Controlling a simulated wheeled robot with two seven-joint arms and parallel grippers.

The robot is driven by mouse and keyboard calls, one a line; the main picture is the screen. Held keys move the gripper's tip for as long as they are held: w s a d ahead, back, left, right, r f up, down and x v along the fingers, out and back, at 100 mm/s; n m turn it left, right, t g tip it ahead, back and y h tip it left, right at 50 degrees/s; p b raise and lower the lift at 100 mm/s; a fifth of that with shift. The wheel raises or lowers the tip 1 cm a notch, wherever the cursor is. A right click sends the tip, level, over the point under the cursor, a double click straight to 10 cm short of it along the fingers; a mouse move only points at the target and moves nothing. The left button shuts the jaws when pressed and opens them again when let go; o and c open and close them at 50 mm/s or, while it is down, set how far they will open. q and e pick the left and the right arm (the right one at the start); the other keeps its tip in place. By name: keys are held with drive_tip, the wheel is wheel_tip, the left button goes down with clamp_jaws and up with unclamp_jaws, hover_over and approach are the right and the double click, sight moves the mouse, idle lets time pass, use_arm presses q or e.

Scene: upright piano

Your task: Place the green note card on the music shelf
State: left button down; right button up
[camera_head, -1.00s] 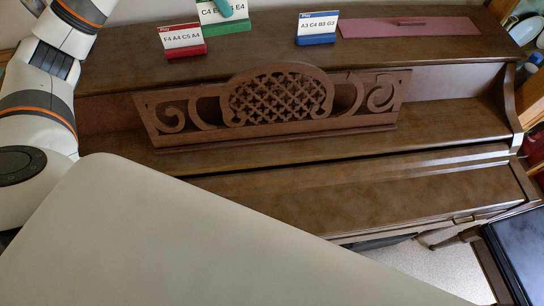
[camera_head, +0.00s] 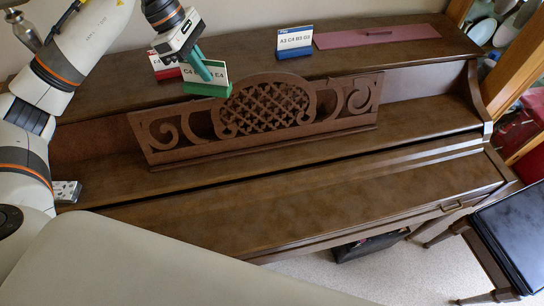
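The green note card (camera_head: 218,76) has a white face with partly covered lettering and a green base. My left gripper (camera_head: 202,68), with teal fingers, is shut on its upper part. The card is in front of the piano top, just above the left part of the carved music shelf (camera_head: 200,149). The shelf's fretwork panel stands upright behind a narrow ledge. I cannot tell whether the card touches the panel. The fingers hide the middle of the card's face. My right gripper is not in view.
A red note card (camera_head: 163,70), partly hidden by my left gripper, and a blue note card (camera_head: 294,42) stand on the piano top (camera_head: 400,62). A mauve sheet (camera_head: 375,35) lies to their right. A small grey-white object (camera_head: 66,191) is at the left end. The shelf ledge looks clear.

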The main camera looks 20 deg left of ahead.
use_arm(q)
drive_tip(key=s+d+f+m+g+y, duration=0.4)
drive_tip(key=s+d+f+m, duration=0.6)
drive_tip(key=m, duration=0.9)
drive_tip(key=shift+s+d+f+g+y, duration=0.2)
drive_tip(key=shift+s+g+y, duration=0.1)
drive_tip(key=shift+s+g, duration=0.25)
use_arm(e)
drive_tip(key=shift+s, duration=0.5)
use_arm(q)
drive_tip(key=shift+a, duration=0.1)
